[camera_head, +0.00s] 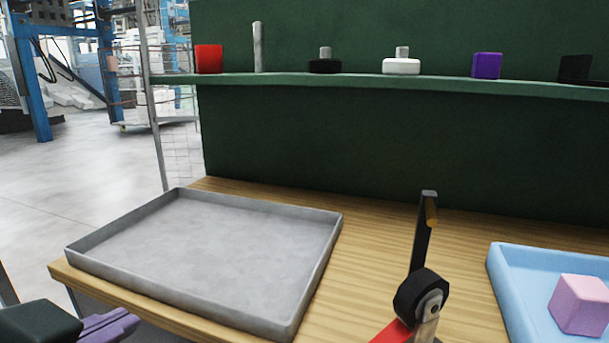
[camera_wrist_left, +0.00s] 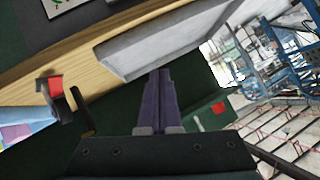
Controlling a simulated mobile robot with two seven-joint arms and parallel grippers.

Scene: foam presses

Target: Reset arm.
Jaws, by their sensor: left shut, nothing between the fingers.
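My left gripper (camera_head: 132,318) is low at the left in the head view, beside the near left part of the table and left of the grey tray. Its purple fingers are shut together with nothing between them. In the left wrist view the closed fingers (camera_wrist_left: 160,74) point up the picture toward the grey tray's side, apart from it as far as I can tell. My right gripper is in neither view.
An empty grey tray (camera_head: 283,321) lies on the wooden table (camera_head: 347,262). A lever device (camera_head: 421,295) with a black wheel and red part stands right of it. A blue tray (camera_head: 494,262) holds a pink cube (camera_head: 580,305). A green shelf (camera_head: 300,79) behind carries several small objects.

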